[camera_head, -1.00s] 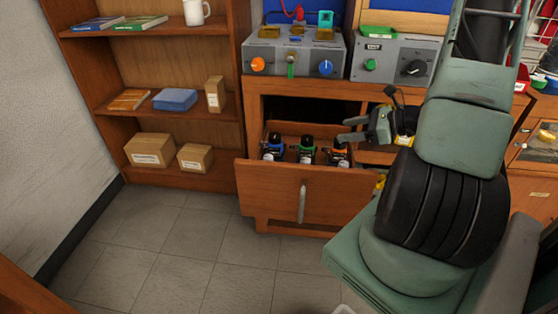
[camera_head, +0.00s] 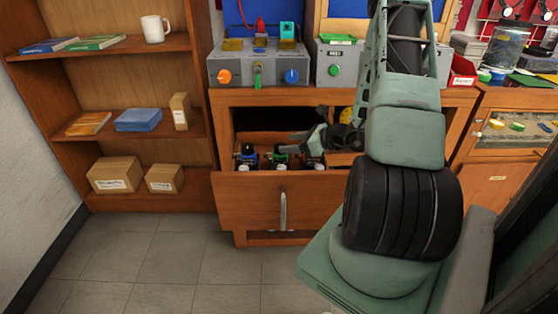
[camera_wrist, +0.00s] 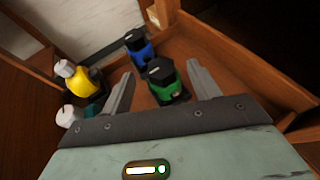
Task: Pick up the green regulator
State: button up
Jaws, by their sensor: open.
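In the wrist view the green regulator (camera_wrist: 168,84), with a black knob on top, shows between the two fingers of my gripper (camera_wrist: 162,72). The fingers are apart and I cannot tell whether either touches it. The blue regulator (camera_wrist: 139,46) stands farther off in the wrist view.
A yellow device (camera_wrist: 85,79) and a teal one (camera_wrist: 69,114) lie left of my gripper in the wrist view. Drawer walls (camera_wrist: 240,62) close in around the regulators. The grey test units (camera_head: 258,66) stand on the bench above. The floor (camera_head: 150,262) in front is clear.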

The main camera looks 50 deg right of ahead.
aim_at(279, 145)
jog(key=x, duration=0.4)
jog(key=shift+s+f, duration=0.1)
jog(key=shift+f, duration=0.25)
jog(key=shift+w+a+f, duration=0.15)
jog(key=shift+w+f, duration=0.05)
jog(key=shift+w, duration=0.4)
jog(key=shift+r, duration=0.1)
grip_shut()
